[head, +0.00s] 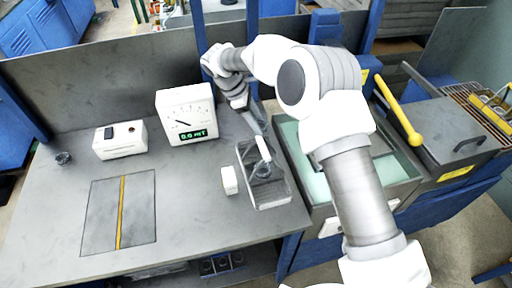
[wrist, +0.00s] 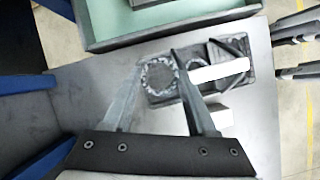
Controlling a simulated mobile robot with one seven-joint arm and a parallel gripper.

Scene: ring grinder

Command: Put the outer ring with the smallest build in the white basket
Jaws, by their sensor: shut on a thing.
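My gripper (wrist: 157,62) is shut on a dark grey ring (wrist: 160,78), which sits between its two fingers in the wrist view. In the head view my gripper (head: 260,131) is at the back end of a grey, low-walled basket (head: 274,204); the held ring cannot be made out there. The basket also shows in the wrist view (wrist: 243,50). Another ring (head: 262,170) lies inside it, partly visible in the wrist view (wrist: 195,68). Whether the held ring touches the basket cannot be told. No clearly white basket shows.
A white bar (head: 263,148) is at the basket. A white block (head: 229,180) stands just left of it. A gauge (head: 187,114), a white box (head: 120,140) and a small dark round part (head: 63,158) are further left. The front table is mostly clear. A green-lined machine tray (head: 400,190) is right.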

